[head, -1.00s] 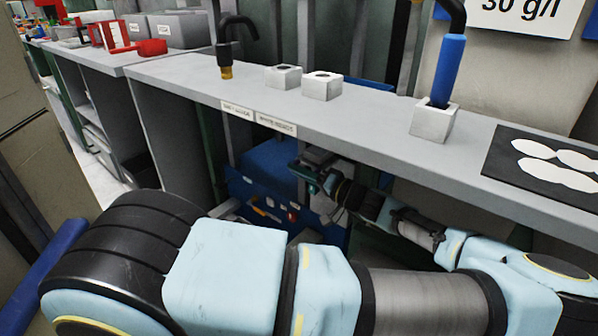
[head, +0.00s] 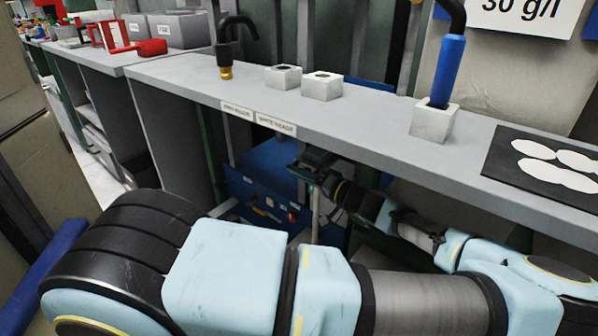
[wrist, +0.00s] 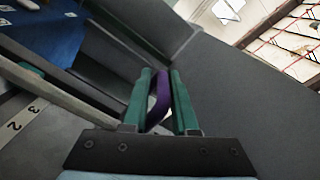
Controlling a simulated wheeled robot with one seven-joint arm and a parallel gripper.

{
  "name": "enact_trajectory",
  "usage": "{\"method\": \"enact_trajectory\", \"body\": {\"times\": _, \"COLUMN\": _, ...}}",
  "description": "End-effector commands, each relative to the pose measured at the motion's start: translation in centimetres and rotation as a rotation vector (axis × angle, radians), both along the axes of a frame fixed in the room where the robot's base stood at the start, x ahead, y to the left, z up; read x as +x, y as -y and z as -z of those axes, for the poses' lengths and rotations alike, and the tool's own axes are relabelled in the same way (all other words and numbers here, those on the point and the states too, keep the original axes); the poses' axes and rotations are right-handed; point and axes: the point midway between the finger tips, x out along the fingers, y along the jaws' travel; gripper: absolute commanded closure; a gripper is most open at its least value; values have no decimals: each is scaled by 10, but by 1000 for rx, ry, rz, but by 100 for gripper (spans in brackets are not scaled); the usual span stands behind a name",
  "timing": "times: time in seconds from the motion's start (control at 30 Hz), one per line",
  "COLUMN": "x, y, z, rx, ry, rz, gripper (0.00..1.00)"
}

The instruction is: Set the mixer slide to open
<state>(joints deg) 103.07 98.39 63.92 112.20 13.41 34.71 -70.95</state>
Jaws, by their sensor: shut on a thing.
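My gripper (head: 309,172) is under the grey bench top, in front of the blue machine (head: 268,190). In the wrist view its two green fingers (wrist: 160,103) are shut on a thin purple part (wrist: 158,97). The purple part is mostly hidden between the fingers. I cannot tell from these frames whether it is the mixer slide's handle. A pale scale strip with the figures 2 and 3 (wrist: 22,122) lies to the left of the fingers.
The bench top (head: 370,110) runs above my gripper and arm. White blocks (head: 322,86), a blue-handled tool in a holder (head: 449,70) and a black mat with white discs (head: 545,165) stand on it. Grey panels (wrist: 225,85) are close around the fingers in the wrist view.

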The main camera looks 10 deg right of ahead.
Motion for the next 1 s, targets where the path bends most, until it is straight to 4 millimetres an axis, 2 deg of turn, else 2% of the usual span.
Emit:
{"method": "enact_trajectory", "body": {"times": 0.03, "x": -6, "y": -6, "z": -8, "rx": 4, "ry": 10, "rz": -3, "gripper": 100}}
{"method": "enact_trajectory", "body": {"times": 0.23, "x": -25, "y": -26, "z": -9, "rx": 2, "ry": 12, "rz": -3, "gripper": 100}}
{"method": "enact_trajectory", "body": {"times": 0.53, "x": -28, "y": -31, "z": -8, "rx": 2, "ry": 14, "rz": -9, "gripper": 100}}
{"method": "enact_trajectory", "body": {"times": 0.57, "x": -28, "y": -31, "z": -8, "rx": 2, "ry": 14, "rz": -9, "gripper": 73}}
{"method": "enact_trajectory", "body": {"times": 0.7, "x": -27, "y": -30, "z": -7, "rx": 2, "ry": 12, "rz": -7, "gripper": 57}}
{"method": "enact_trajectory", "body": {"times": 0.77, "x": -27, "y": -30, "z": -7, "rx": 2, "ry": 11, "rz": -6, "gripper": 53}}
{"method": "enact_trajectory", "body": {"times": 1.0, "x": -27, "y": -29, "z": -4, "rx": 1, "ry": 6, "rz": -3, "gripper": 53}}
